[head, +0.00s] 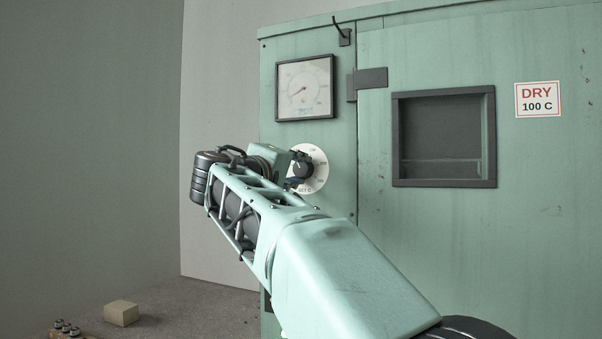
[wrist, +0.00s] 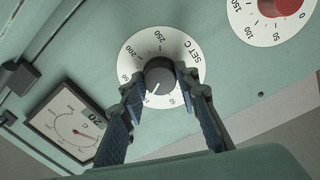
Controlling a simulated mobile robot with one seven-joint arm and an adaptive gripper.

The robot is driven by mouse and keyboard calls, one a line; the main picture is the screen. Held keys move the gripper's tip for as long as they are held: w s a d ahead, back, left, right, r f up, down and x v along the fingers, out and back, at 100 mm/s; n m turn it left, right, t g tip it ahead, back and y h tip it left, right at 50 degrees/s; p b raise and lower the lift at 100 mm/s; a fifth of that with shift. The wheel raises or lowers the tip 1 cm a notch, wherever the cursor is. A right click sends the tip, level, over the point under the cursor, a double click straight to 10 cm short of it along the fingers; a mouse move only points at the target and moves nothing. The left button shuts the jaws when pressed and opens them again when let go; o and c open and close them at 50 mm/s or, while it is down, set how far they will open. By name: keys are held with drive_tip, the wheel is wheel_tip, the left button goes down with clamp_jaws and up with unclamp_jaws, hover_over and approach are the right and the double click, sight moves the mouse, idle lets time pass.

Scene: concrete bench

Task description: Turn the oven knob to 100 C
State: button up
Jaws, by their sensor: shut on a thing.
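The oven knob (wrist: 159,73) is dark and round, on a white dial plate (wrist: 140,49) marked SET C with numbers including 200 and 250. In the wrist view its white pointer line points down and slightly left; the number there is partly hidden by my fingers. My gripper (wrist: 162,84) is shut on the knob, one blue-padded finger on each side. In the head view the knob (head: 302,167) and dial plate (head: 320,170) show past my gripper (head: 297,170). The oven (head: 450,235) is pale green.
A square gauge (head: 305,88) with a red needle is above the knob. A second dial with a red centre (wrist: 277,6) is near it in the wrist view. A sign (head: 538,99) reads DRY 100 C. A tan block (head: 121,313) lies on the bench (head: 200,310).

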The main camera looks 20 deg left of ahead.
drive_tip(key=o, duration=1.2)
drive_tip(key=shift+c, duration=0.2)
drive_tip(key=s+a, duration=0.1)
drive_tip(key=s, duration=1.1)
drive_tip(key=shift+f, duration=0.3)
